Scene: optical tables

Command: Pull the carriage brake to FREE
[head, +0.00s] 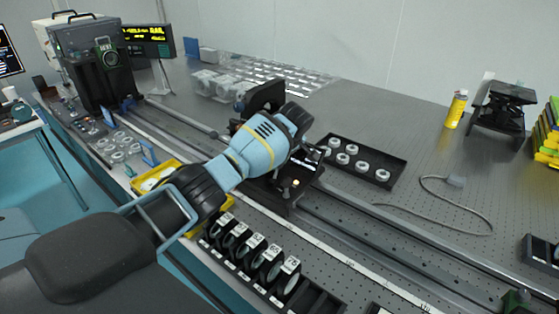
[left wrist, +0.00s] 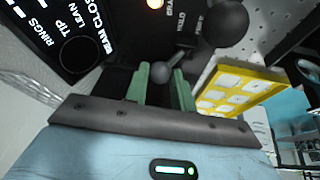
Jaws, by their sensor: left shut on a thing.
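The black carriage (head: 283,192) sits on the long rail in the middle of the table in the head view. My left arm reaches over it, and its fingertips are hidden there. In the left wrist view my left gripper (left wrist: 163,84) has its green fingers closed around the grey ball-ended brake lever (left wrist: 161,73). HOLD and what looks like FREE are printed on the dark plate (left wrist: 187,38) beyond the lever. I cannot tell exactly which mark the lever points at. My right gripper is in neither view.
A large dark ball knob (left wrist: 229,22) is close to the lever. A yellow tray (left wrist: 240,86) lies to its right. In the head view, a black tray of rings (head: 378,170) lies behind the rail and a rack of labelled discs (head: 247,262) stands in front.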

